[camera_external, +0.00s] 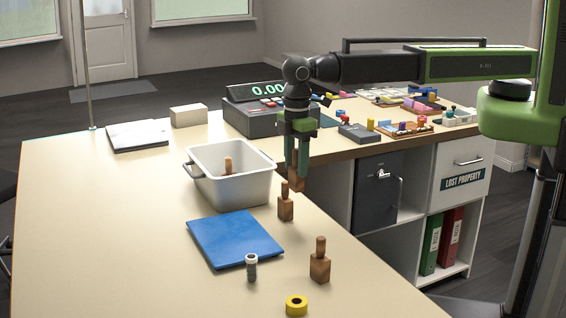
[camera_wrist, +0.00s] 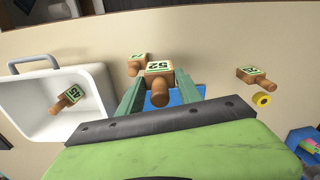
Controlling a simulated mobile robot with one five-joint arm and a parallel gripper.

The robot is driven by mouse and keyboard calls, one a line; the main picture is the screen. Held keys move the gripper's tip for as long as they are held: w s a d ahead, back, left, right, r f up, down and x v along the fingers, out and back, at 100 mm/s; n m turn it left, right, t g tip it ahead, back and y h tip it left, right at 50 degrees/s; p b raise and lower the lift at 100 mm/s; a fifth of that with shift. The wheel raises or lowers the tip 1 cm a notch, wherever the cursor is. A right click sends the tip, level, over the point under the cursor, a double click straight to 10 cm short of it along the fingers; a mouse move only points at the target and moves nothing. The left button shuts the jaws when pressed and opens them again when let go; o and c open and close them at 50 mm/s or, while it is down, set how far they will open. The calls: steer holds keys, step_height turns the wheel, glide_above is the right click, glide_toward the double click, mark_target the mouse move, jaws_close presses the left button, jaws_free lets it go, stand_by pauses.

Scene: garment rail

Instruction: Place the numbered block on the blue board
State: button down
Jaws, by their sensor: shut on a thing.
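My gripper (camera_external: 297,170) is shut on a wooden block with a knob handle (camera_external: 297,183), held in the air above the table. In the wrist view the held block (camera_wrist: 160,76) carries a green-edged label reading 52, between my fingers (camera_wrist: 160,92). The blue board (camera_external: 236,238) lies flat and empty on the table, to the lower left of my gripper. In the wrist view the board (camera_wrist: 190,93) is mostly hidden behind the held block and fingers. Similar blocks stand on the table, one (camera_external: 286,208) below my gripper and one (camera_external: 320,268) nearer the front.
A white tub (camera_external: 258,191) left of my gripper holds another block (camera_wrist: 70,97), labelled 45. A small grey-topped cylinder (camera_external: 251,268) stands at the board's front edge, and a yellow ring (camera_external: 296,306) lies nearer. A scale (camera_external: 255,118) stands behind.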

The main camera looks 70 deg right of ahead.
steer(key=w+a+r, duration=0.1)
steer(key=w+a, duration=0.6)
steer(key=w, duration=0.3)
steer(key=b, duration=0.9)
glide_above(249, 225)
step_height(249, 225, down, 10)
steer(key=shift+a+f, duration=0.1)
steer(key=shift+r, duration=0.3)
steer(key=c, duration=1.3)
jaws_free()
steer(key=shift+f, duration=0.25)
steer(key=o, duration=0.5)
steer(key=shift+r, duration=0.15)
